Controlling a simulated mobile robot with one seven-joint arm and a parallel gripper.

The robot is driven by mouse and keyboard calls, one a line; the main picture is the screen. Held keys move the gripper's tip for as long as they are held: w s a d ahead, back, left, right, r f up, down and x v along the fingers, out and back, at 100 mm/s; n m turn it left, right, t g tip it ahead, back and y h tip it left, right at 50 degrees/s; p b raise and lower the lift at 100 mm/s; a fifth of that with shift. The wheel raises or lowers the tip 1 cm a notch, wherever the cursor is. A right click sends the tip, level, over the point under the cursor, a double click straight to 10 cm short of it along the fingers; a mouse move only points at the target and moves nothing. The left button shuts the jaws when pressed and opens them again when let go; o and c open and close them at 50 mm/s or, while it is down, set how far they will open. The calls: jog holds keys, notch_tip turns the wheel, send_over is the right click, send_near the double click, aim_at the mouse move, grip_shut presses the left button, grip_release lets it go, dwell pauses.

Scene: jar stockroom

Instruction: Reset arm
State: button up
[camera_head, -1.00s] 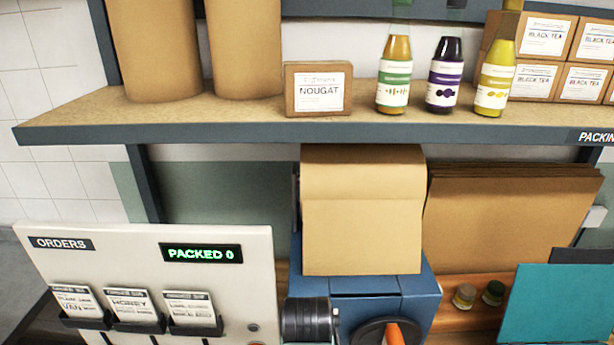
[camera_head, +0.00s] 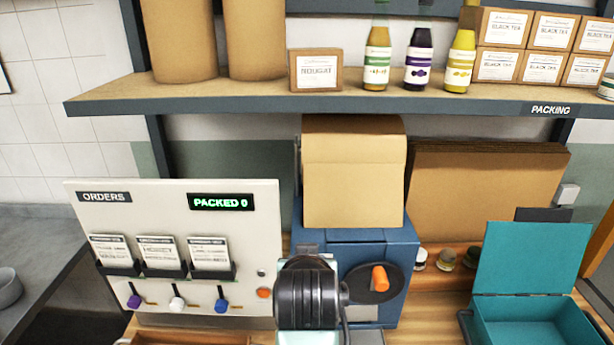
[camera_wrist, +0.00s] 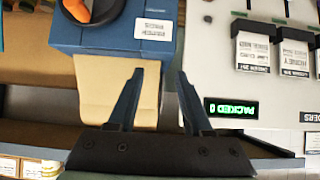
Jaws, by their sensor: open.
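My gripper (camera_wrist: 160,98) shows in the wrist view with its two dark fingers spread apart and nothing between them. Beyond the fingers are the blue machine with its brown paper and the white orders board. In the head view, a dark rounded part of my arm stands low in the middle, in front of the blue machine (camera_head: 350,252). The fingertips are not visible in the head view.
The orders board (camera_head: 165,215) stands left, reading "PACKED 0". An open teal box (camera_head: 520,310) stands right. The packing shelf (camera_head: 240,102) above holds a nougat box, bottles and tea boxes. Cardboard sheets (camera_head: 480,195) lean behind.

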jog(key=s+r+t, duration=0.2)
jog(key=r+t, duration=0.3)
jog(key=r, duration=0.8)
jog(key=s+r+t, duration=0.3)
jog(key=r+t, duration=0.1)
jog(key=r, duration=0.9)
jog(key=s+r+t, duration=0.7)
jog(key=s+r, duration=0.8)
jog(key=r, duration=0.1)
jog(key=shift+r+t, duration=0.15)
jog(key=shift+t, duration=0.25)
